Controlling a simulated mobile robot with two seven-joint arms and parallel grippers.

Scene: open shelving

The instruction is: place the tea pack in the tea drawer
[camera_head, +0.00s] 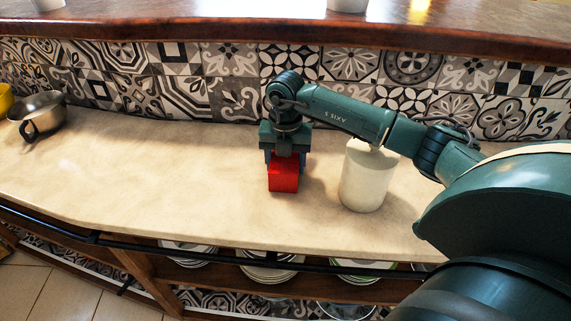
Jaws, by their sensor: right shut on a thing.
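A small red box, likely the tea pack (283,176), is at the middle of the pale counter (140,180). My right gripper (284,158) reaches down over it from above and is shut on it. The gripper hides the top and back of the box. I cannot tell whether the box touches the counter or is held just above it. My left gripper is not in view. I see no tea drawer in this view.
A cream canister (367,178) stands close to the right of the red box, under my right arm. A metal pan (40,113) sits at the far left. Plates (268,271) are on the shelf below. The counter's left middle is clear.

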